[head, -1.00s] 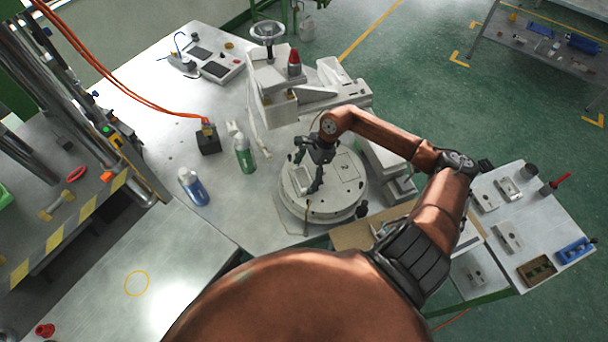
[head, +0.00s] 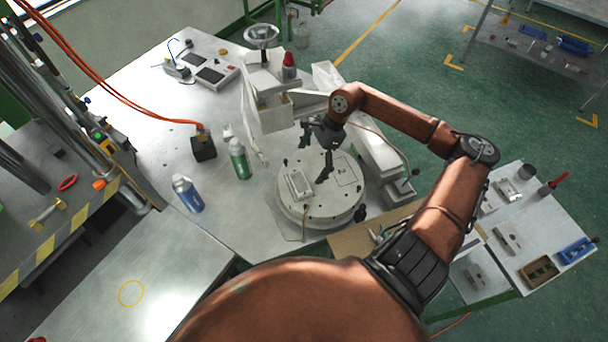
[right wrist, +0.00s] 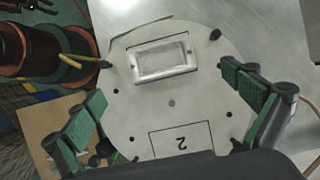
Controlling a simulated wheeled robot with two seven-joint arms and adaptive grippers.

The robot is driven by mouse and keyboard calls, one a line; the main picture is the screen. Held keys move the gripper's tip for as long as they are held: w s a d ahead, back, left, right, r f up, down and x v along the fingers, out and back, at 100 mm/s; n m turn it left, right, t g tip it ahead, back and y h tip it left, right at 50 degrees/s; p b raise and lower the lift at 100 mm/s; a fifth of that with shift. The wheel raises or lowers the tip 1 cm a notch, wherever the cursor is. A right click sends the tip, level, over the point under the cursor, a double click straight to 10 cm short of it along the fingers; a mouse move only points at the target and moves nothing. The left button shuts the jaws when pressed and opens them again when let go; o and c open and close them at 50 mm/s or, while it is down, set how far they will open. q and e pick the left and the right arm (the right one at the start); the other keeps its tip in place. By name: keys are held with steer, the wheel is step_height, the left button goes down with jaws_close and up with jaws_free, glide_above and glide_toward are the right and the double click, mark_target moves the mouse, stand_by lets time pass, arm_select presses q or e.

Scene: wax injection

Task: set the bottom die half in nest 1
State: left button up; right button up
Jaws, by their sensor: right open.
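The bottom die half (head: 299,186) is a pale rectangular block with a recessed top. It lies on the round turntable (head: 305,211), in the left nest in the head view. In the right wrist view the die half (right wrist: 163,60) lies flat within the nest outline, whose number is hidden; how fully it is seated I cannot tell. The other nest, marked 2 (right wrist: 180,140), is empty. My right gripper (head: 315,155) is open and empty above the turntable, clear of the die half. Its spread fingers also show in the right wrist view (right wrist: 168,108). My left gripper is out of view.
A white machine (head: 268,80) stands behind the turntable. Green (head: 239,160) and blue (head: 187,194) bottles and a black block (head: 203,145) stand to its left. A side table (head: 520,230) at right holds metal blocks and a blue tray (head: 574,250).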

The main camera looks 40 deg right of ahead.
steer(key=shift+v, duration=1.65)
steer(key=shift+s+f, duration=0.1)
